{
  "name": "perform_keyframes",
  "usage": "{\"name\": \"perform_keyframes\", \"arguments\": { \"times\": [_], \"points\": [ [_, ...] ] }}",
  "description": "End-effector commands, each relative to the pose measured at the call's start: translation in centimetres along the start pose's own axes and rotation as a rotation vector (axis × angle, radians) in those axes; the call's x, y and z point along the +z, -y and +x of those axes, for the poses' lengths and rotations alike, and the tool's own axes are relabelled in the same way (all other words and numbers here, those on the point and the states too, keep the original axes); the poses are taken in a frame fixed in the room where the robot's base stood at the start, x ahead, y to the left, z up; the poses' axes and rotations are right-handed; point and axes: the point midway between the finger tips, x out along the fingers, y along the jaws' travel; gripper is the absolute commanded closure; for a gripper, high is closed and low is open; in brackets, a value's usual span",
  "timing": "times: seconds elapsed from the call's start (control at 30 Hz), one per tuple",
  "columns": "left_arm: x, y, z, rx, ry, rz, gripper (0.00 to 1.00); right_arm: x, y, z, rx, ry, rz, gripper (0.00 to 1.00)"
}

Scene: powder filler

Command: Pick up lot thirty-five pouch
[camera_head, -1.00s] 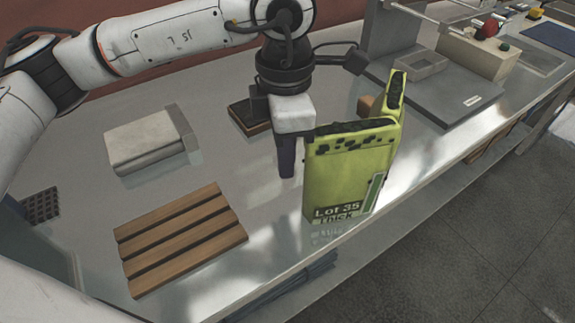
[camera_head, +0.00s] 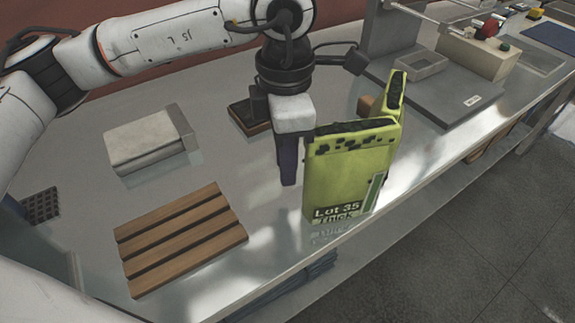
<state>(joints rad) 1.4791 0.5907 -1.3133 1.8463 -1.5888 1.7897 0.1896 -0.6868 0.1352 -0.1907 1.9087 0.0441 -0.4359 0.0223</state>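The yellow-green pouch (camera_head: 347,178) stands upright on the metal table, with a label reading "Lot 35 Thick" low on its front. Its upper flap rises at the right. My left gripper (camera_head: 288,168) points down just left of the pouch and partly behind it. One dark finger shows at the pouch's left side; the other finger is hidden, so I cannot tell whether the gripper is open or touching the pouch. My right gripper is not in view.
A slatted wooden rack (camera_head: 180,240) lies at the front left. A grey-white box (camera_head: 147,142) sits behind it. A grey machine base (camera_head: 435,85) stands at the back right. The table's front edge runs close to the pouch.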

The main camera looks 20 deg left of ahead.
Motion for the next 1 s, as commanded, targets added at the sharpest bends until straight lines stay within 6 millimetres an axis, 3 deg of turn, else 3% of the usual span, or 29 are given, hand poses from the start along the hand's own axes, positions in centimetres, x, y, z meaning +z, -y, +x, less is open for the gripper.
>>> {"name": "perform_keyframes", "arguments": {
  "times": [0.03,0.27,0.67,1.0],
  "points": [
    [0.0,0.0,0.0,0.000,0.000,0.000,0.68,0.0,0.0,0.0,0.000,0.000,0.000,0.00],
    [0.0,0.0,0.0,0.000,0.000,0.000,0.31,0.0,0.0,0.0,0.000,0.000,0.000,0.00],
    [0.0,-0.1,-0.7,0.002,0.001,-0.001,0.31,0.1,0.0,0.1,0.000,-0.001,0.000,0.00],
    [0.8,0.1,-6.2,0.003,0.003,-0.002,0.31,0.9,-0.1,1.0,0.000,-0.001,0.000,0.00]
  ]
}}
